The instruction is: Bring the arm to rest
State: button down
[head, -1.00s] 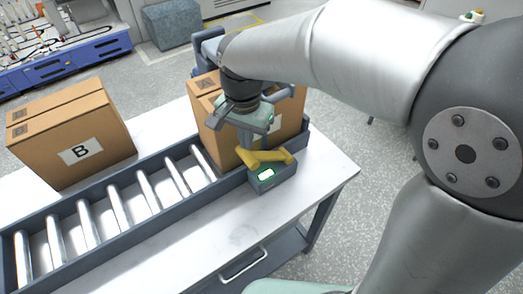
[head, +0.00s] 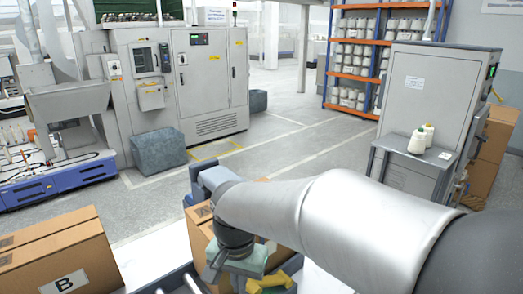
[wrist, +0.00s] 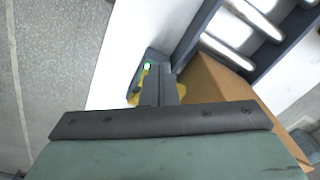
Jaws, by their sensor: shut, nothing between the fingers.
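My gripper (wrist: 157,84) is shut and empty in the wrist view, its dark fingers together. They are over a small grey control box (wrist: 152,57) with a lit green button (wrist: 147,66) and yellow parts (wrist: 133,99). I cannot tell whether the fingers touch it. In the head view, my gripper's body is at the bottom edge, in front of a cardboard box, and its fingertips are cut off. The yellow parts (head: 270,282) show just right of it.
The cardboard box (wrist: 222,88) stands close beside my gripper. Box B (head: 60,262) is at the lower left. Roller conveyor (wrist: 262,60) and white table surround them. A grey cabinet with bobbins (head: 417,140) stands at the right. Open floor lies beyond the table.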

jog(key=s+d+f+n, duration=0.1)
jog(key=s+d, duration=0.4)
jog(key=d, duration=0.5)
jog(key=s+d+f+n, duration=0.2)
jog(key=s+d, duration=0.4)
jog(key=d, duration=0.4)
jog(key=shift+s+f, duration=0.15)
jog(key=shift+f, duration=0.05)
